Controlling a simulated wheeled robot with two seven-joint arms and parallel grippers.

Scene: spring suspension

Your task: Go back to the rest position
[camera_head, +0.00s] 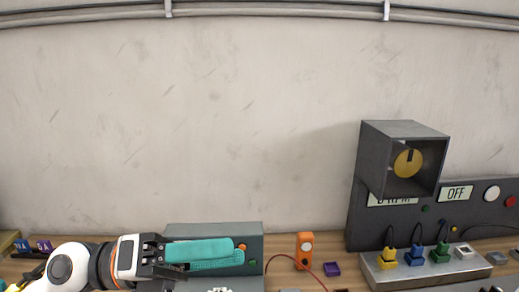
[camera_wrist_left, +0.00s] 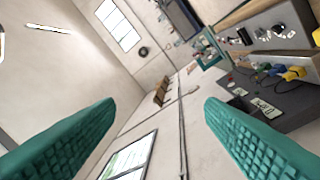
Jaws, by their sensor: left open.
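My left gripper (camera_head: 240,254) comes in from the lower left in the head view, its teal fingers pointing right in front of a grey-green box (camera_head: 214,232). In the left wrist view its two teal ribbed fingers (camera_wrist_left: 160,135) stand wide apart with nothing between them. The wrist view looks out past the fingers at walls and windows, tilted. My right gripper does not show in either view.
A grey panel (camera_head: 472,222) with an OFF display and a box-shaped housing (camera_head: 403,160) stands at the right. A connector block (camera_head: 425,268) with coloured plugs lies before it. An orange meter (camera_head: 304,250) with a red cable and a purple block (camera_head: 332,269) sit mid-bench.

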